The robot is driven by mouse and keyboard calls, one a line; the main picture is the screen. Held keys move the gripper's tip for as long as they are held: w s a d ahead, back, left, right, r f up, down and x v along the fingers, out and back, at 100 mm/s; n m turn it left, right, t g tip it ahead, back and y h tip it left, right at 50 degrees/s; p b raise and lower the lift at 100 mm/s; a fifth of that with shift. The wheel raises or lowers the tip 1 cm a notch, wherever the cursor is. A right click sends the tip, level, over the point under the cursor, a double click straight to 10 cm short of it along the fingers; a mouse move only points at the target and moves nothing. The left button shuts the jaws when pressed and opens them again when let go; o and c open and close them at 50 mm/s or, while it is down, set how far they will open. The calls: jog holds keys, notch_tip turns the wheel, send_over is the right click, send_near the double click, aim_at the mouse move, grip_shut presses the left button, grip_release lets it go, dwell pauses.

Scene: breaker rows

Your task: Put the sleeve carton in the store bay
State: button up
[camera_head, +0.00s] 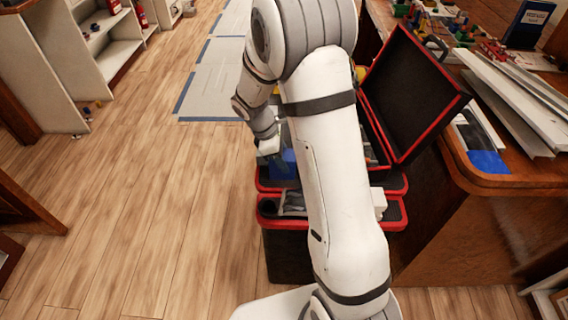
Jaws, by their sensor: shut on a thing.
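My gripper (269,147) is at the end of my bent white arm, over the left side of an open black case with red rims (400,186). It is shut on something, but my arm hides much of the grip. A small blue block-like thing (284,165) is right at the fingertips, apparently the sleeve carton; no label can be read. It is low, at the case's upper tray, and I cannot tell whether it touches the tray. I cannot pick out the store bay for certain; my arm covers the middle of the case.
The case's raised lid (412,92) stands open at the right, beside a wooden bench (515,185) holding pale rails (515,98) and small parts. White shelves (100,45) stand at the far left. The wood floor (150,200) left of the case is clear.

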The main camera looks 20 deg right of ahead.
jog(key=shift+f, duration=1.2)
jog(key=shift+f+b, duration=0.15)
jog(key=shift+b, duration=0.15)
jog(key=o, duration=1)
jog(key=shift+o, duration=0.2)
